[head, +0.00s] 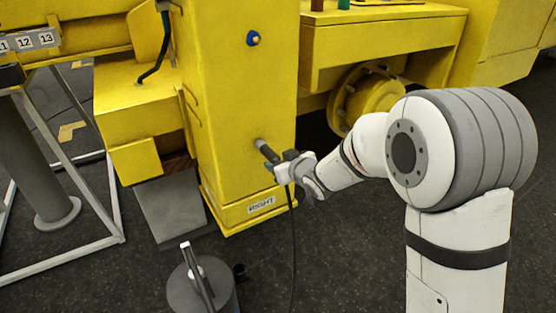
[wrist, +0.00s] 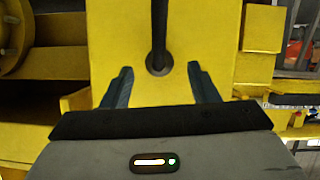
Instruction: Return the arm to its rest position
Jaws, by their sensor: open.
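My arm (head: 345,165) reaches in from the right toward a yellow column with a "RIGHT" label. My gripper (head: 279,164) is at the column's lower face, beside a dark cylindrical plug (head: 267,151) seated in it. A black cable (head: 292,240) hangs down below the gripper toward the floor. In the wrist view, the two fingers (wrist: 160,70) stand apart, one on each side of the plug's round end (wrist: 160,62). The cable (wrist: 159,22) runs up out of that view. I see no finger touching the plug.
The yellow column (head: 235,90) stands close in front of my gripper, with a blue knob (head: 253,38) higher up. A grey stand (head: 201,285) is on the floor at the front. A metal frame (head: 112,200) is at left. Dark floor (head: 345,250) is clear below the forearm.

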